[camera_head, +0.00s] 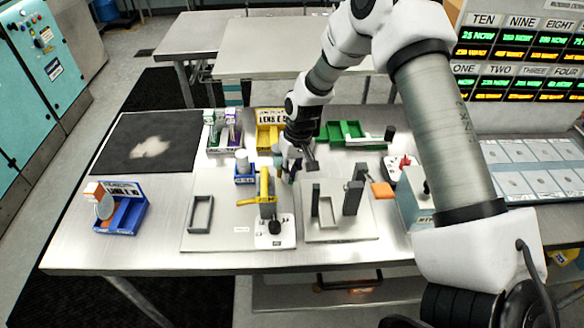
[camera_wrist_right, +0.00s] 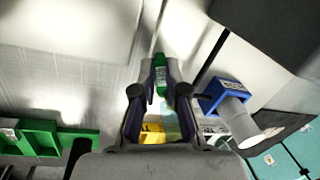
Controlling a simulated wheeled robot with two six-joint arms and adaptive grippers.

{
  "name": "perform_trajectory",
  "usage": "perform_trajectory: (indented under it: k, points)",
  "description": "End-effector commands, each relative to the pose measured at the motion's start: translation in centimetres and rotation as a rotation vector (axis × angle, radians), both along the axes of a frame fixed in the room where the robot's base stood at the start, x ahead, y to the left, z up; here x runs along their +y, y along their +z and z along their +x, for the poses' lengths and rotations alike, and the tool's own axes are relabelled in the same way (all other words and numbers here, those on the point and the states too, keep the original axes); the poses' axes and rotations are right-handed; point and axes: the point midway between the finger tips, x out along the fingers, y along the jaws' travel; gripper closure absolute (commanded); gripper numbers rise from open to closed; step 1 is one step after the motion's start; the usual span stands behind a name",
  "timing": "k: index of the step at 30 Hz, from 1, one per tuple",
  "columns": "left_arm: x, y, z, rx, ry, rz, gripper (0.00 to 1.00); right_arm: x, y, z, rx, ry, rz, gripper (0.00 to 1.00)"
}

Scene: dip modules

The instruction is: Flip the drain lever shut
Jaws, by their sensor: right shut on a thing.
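My right gripper (camera_head: 290,168) is above the middle of the table, behind the yellow upright fixture. In the right wrist view its fingers (camera_wrist_right: 160,95) are closed around a small green and pale item (camera_wrist_right: 160,74). In the head view the gripper largely hides that item. The yellow fixture (camera_head: 265,188) has an arm pointing left and stands at a white base (camera_head: 275,236) with a dark round knob. A small red lever-like part (camera_head: 405,161) sits on a white block at the right. I cannot tell which of these is the drain lever. My left gripper is out of view.
Grey plates with a frame (camera_head: 200,214) and dark uprights (camera_head: 352,198) are near the front. A blue holder (camera_head: 126,216) is at left; a green tray (camera_head: 345,133) and yellow bin (camera_head: 268,119) are behind. A black mat (camera_head: 115,158) lies back left.

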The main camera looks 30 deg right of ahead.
Motion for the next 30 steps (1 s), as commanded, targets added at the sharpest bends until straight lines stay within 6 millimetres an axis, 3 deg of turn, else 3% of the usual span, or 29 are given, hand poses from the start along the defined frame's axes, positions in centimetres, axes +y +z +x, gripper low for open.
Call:
perform_trajectory:
  k: [8, 9, 10, 11, 22, 26, 30]
  points:
    - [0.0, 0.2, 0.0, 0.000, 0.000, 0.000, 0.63, 0.1, -0.1, -0.1, 0.001, -0.028, 0.000, 1.00]
    - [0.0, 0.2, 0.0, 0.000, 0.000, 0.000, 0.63, 0.1, -0.1, -0.1, 0.001, -0.027, 0.000, 0.78]
    - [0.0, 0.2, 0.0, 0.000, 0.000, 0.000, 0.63, 0.1, -0.1, -0.1, 0.001, -0.027, 0.000, 0.67]
    - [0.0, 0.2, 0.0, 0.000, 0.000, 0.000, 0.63, 0.1, -0.1, -0.1, 0.002, -0.027, 0.000, 0.63]
    - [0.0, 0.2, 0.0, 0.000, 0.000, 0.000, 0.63, 0.0, 0.7, 0.0, 0.001, -0.026, 0.001, 0.63]
    - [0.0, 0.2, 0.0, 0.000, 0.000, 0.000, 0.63, -0.3, 3.0, 0.0, -0.003, -0.026, 0.001, 0.63]
    - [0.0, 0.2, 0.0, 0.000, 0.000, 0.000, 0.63, -0.9, 6.7, -0.1, -0.003, -0.027, 0.002, 0.63]
